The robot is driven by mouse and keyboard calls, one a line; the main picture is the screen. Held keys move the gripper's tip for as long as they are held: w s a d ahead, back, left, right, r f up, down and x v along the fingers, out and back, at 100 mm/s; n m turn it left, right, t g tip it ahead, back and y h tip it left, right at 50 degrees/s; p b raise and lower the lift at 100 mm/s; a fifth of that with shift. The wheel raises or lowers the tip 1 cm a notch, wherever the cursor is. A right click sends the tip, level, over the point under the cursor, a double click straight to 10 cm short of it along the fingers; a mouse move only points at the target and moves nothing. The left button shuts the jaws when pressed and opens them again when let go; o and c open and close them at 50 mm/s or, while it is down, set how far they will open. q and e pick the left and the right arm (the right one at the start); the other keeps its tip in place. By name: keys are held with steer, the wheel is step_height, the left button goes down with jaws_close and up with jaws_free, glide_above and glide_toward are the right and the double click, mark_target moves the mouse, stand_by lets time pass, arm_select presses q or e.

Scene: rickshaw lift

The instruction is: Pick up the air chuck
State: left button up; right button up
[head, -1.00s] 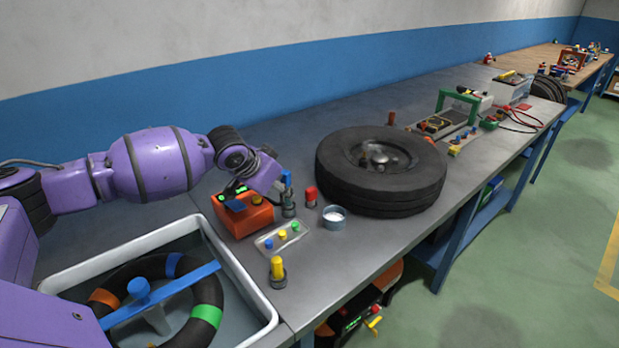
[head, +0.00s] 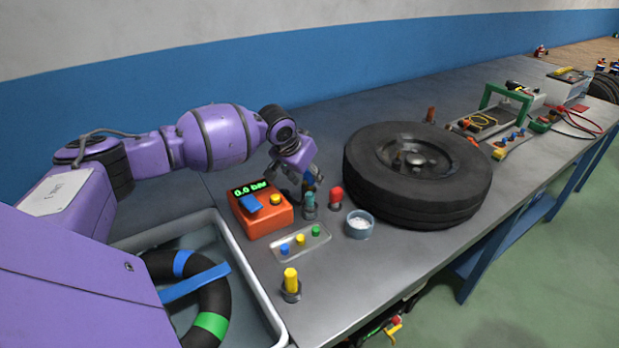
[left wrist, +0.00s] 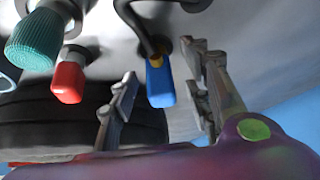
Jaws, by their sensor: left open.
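A small blue piece with a yellow band, which looks like the air chuck (left wrist: 160,84), stands by a dark bent hose or tube in the left wrist view. In the head view only a bit of blue (head: 310,178) shows behind the teal knob, partly covered by my gripper. My left gripper (head: 304,181) is open above it. In the left wrist view its two fingers (left wrist: 162,96) stand apart, one on each side of the blue piece, and hold nothing. I cannot tell whether they touch it. My right gripper is not in view.
Close by stand a teal knurled knob (head: 309,204), a red-capped piece (head: 336,196), an orange gauge box (head: 266,222) and a small cup (head: 359,226). A large tyre (head: 400,195) lies to the right. A water tub (head: 240,262) is at front left.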

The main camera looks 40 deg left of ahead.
arm_select(q)
steer(key=shift+w+f, duration=0.25)
steer(key=shift+f, duration=0.2)
jaws_close()
steer(key=shift+r, duration=0.15)
